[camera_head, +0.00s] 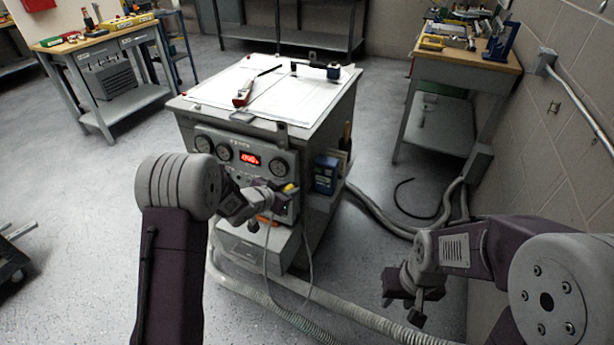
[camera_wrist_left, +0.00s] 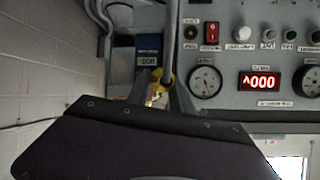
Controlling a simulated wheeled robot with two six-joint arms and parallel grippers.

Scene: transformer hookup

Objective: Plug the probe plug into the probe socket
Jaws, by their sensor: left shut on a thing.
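A yellow plug (camera_wrist_left: 166,79) sits between the fingers of my left gripper (camera_wrist_left: 163,98) in the left wrist view, with a grey lead running up from it. In the head view my left gripper (camera_head: 284,196) is at the right part of the test unit's front panel (camera_head: 215,163), and the yellow plug (camera_head: 289,188) shows at its tip. The gripper is shut on the plug. I cannot make out the probe socket or tell whether the plug touches the panel. My right gripper (camera_head: 403,297) hangs empty, well right of the unit; its jaw opening is unclear.
The panel has gauges and a red display (camera_head: 250,158). A blue box (camera_head: 326,174) stands on the unit's side shelf. Papers (camera_head: 290,95) and tools lie on top. Thin leads and a thick hose (camera_head: 270,300) run below. A workbench (camera_head: 468,55) stands at right.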

